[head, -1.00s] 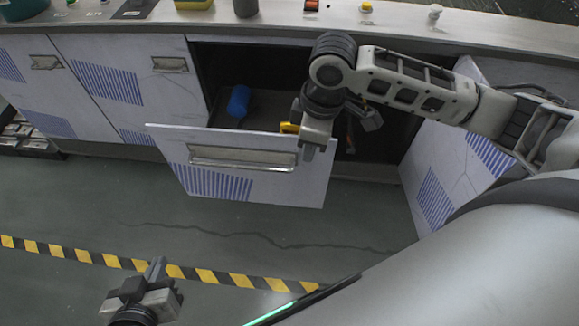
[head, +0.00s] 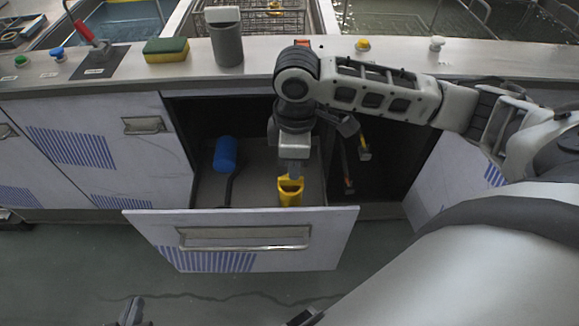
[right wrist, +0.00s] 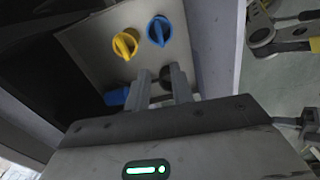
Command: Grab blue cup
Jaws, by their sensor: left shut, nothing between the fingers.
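The blue cup (right wrist: 158,30) shows in the right wrist view, on the drawer floor close to the drawer's front wall, beside a yellow cup (right wrist: 125,43). In the head view the yellow cup (head: 290,192) is inside the open drawer (head: 240,238); I cannot make out the blue cup there. My right gripper (head: 293,172) points down into the drawer, just above and behind the yellow cup in the picture. In the wrist view its fingers (right wrist: 160,84) are apart, with both cups beyond the tips. My left gripper (head: 131,311) is shut, only partly in view at the bottom edge.
A blue cylinder (head: 225,155) with a dark handle lies in the drawer's left part. Tools (head: 362,148) hang in the cabinet to the right of my gripper. On the counter above stand a grey container (head: 227,45) and a sponge (head: 166,50). An open cabinet door is at right.

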